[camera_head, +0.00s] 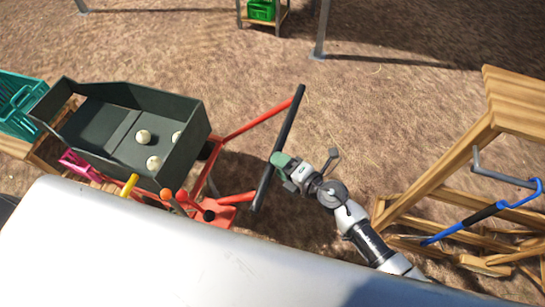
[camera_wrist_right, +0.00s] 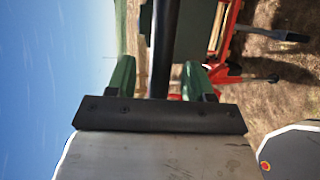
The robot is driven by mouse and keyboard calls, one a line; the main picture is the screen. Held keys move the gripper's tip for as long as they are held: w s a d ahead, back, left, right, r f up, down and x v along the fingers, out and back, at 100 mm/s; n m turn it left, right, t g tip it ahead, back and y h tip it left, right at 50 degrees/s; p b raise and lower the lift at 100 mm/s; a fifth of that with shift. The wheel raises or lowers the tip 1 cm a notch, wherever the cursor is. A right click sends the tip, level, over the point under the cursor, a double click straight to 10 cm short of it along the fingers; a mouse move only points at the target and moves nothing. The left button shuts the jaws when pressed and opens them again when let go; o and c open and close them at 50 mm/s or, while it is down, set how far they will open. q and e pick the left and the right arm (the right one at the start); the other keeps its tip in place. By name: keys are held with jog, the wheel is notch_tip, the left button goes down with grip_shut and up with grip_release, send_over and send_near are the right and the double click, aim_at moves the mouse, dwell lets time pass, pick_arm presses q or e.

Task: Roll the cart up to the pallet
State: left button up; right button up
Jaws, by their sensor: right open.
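The cart has a red frame (camera_head: 250,122) and a long black handle bar (camera_head: 291,115) at its right end; the bar also shows in the wrist view (camera_wrist_right: 162,55). A dark grey bin (camera_head: 183,157) holding 3 pale onions stands at the frame's left; I cannot tell how they join. My right gripper (camera_head: 277,161) is at the middle of the bar. In the wrist view its green fingers (camera_wrist_right: 160,78) are open, one on each side of the bar. Wooden slats (camera_head: 14,147), perhaps the pallet, show at the far left, partly hidden by a teal crate (camera_head: 20,102).
A wooden frame (camera_head: 440,175) with a blue-handled crank (camera_head: 460,227) stands close at the right. Yellow and red levers (camera_head: 130,185) stick up below the bin. A green crate (camera_head: 261,10) sits on a stand at the back. Bare ground lies behind the cart.

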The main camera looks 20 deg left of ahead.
jog(key=v, duration=0.6)
jog(key=shift+s+d, duration=0.25)
jog(key=shift+d, duration=0.1)
jog(key=shift+r, duration=0.1)
jog(key=w+d+f+m+t+h+b, duration=0.1)
jog(key=d+f+m+t+h, duration=0.15)
jog(key=d+f+m, duration=0.45)
jog(key=d+f+m+t+h, duration=0.1)
jog(key=d+f+m+h, duration=0.3)
jog(key=f, duration=0.5)
jog(key=s+d+f+m+g+h+b, duration=0.1)
jog(key=s+d+f+m+h, duration=0.1)
jog(key=s+d+f+m, duration=0.4)
jog(key=s+d+f+m+g+h, duration=0.1)
jog(key=s+d+f+m+h, duration=0.2)
jog(key=f, duration=0.5)
jog(key=s+d+f+m+g, duration=0.2)
jog(key=s+f+m, duration=0.1)
jog(key=s, duration=0.5)
jog(key=s+d+f+m+g+h+b, duration=0.1)
jog(key=s+d+f+m+g, duration=0.1)
jog(key=s, duration=0.7)
jog(key=s+d+f+m+g+h, duration=0.1)
jog(key=s+d+f+m+g, duration=0.1)
jog(key=s+f, duration=0.4)
jog(key=shift+s+m+g, duration=0.55)
jog(key=shift+s+m, duration=0.65)
